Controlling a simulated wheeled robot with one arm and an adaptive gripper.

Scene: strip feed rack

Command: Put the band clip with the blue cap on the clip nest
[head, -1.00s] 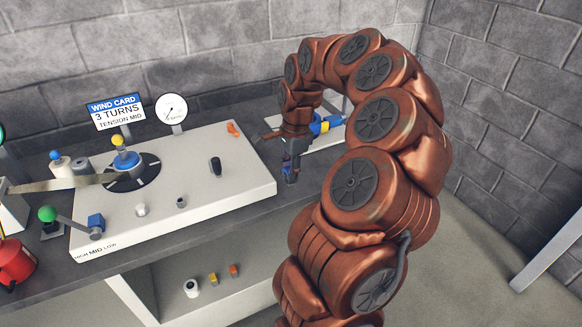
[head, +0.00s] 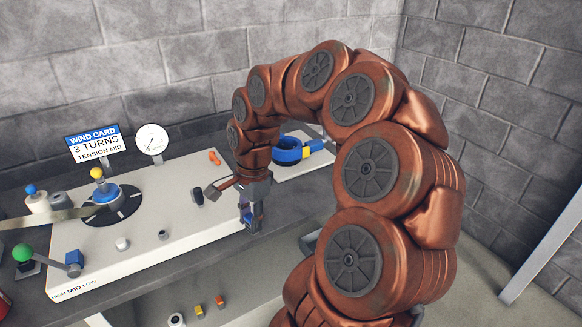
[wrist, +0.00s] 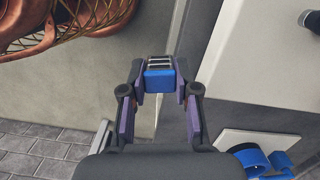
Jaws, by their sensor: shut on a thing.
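My gripper (head: 252,226) hangs pointing down beside the right end of the white panel. In the wrist view my gripper (wrist: 160,88) is shut on the band clip, a small dark block with pale bars and a blue cap (wrist: 159,79). The clip is clear of any surface I can make out in that view. In the head view a little blue shows between the fingers, mostly hidden by them. I cannot tell for certain which fitting is the clip nest; a small dark upright piece (head: 197,195) stands on the panel, left of my gripper.
A blue ring with a yellow block (head: 288,149) lies on a white plate behind my arm. Yellow and orange pieces (head: 220,301) sit on the lower shelf.

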